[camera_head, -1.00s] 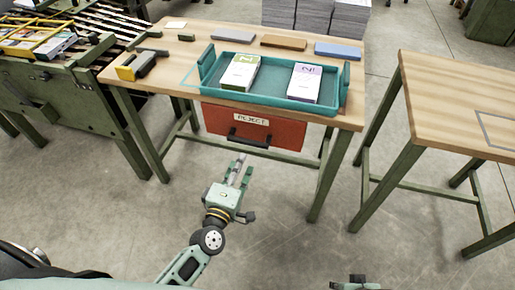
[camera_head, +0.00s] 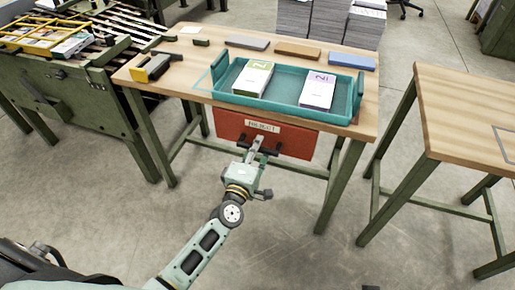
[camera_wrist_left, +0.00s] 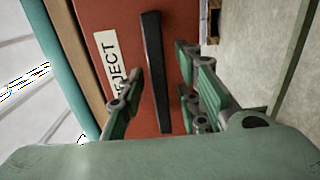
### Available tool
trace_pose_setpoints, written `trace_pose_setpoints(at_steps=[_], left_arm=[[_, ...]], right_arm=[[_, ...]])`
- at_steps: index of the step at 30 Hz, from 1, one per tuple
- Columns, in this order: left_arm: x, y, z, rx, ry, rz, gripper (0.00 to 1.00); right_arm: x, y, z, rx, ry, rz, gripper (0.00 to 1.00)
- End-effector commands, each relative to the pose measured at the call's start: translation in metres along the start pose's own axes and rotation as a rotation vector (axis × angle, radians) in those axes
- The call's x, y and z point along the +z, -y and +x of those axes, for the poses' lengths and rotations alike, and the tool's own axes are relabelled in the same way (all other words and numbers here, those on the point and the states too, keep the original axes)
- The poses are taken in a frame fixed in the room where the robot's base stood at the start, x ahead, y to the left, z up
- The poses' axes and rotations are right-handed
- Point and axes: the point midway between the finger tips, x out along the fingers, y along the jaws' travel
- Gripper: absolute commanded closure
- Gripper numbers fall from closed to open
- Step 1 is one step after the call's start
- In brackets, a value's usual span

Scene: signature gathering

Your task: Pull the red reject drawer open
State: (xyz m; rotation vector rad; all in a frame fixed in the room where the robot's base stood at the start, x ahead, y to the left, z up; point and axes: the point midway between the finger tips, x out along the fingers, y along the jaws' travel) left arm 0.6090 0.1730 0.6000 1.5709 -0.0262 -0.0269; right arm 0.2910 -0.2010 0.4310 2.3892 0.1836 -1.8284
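The red reject drawer (camera_head: 292,143) hangs under the wooden table's front edge, with a white REJECT label and a black bar handle. It looks shut. In the left wrist view, its red front (camera_wrist_left: 117,18) fills the middle and the black handle (camera_wrist_left: 153,60) runs lengthwise between my fingers. My left gripper (camera_head: 258,146) is at the handle in the head view. In the left wrist view, the left gripper (camera_wrist_left: 158,92) is open, with one finger on each side of the handle and visible gaps. My right gripper does not show clearly.
A teal tray (camera_head: 275,107) with two paper stacks sits on the table (camera_head: 362,122) above the drawer. A yellow-and-black tool (camera_head: 152,68) lies at the table's left. Green table legs flank the drawer, and the floor in front is clear.

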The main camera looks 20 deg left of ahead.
Motion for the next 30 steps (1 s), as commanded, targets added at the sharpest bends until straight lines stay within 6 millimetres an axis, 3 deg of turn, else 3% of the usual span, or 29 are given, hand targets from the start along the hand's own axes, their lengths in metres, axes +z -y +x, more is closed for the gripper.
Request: trace_pose_setpoints(at_steps=[11, 26, 30], left_arm=[[0.0002, -0.0001, -0.0003, 0.0, 0.0, 0.0, 0.99], [0.0003, 0.0002, -0.0011, 0.0, 0.001, 0.0, 1.0], [0.0005, 0.0, -0.0098, -0.001, 0.001, 0.0, 1.0]], right_arm=[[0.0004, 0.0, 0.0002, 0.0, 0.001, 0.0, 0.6], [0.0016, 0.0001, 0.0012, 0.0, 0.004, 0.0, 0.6], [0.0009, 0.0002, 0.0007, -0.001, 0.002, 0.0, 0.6]])
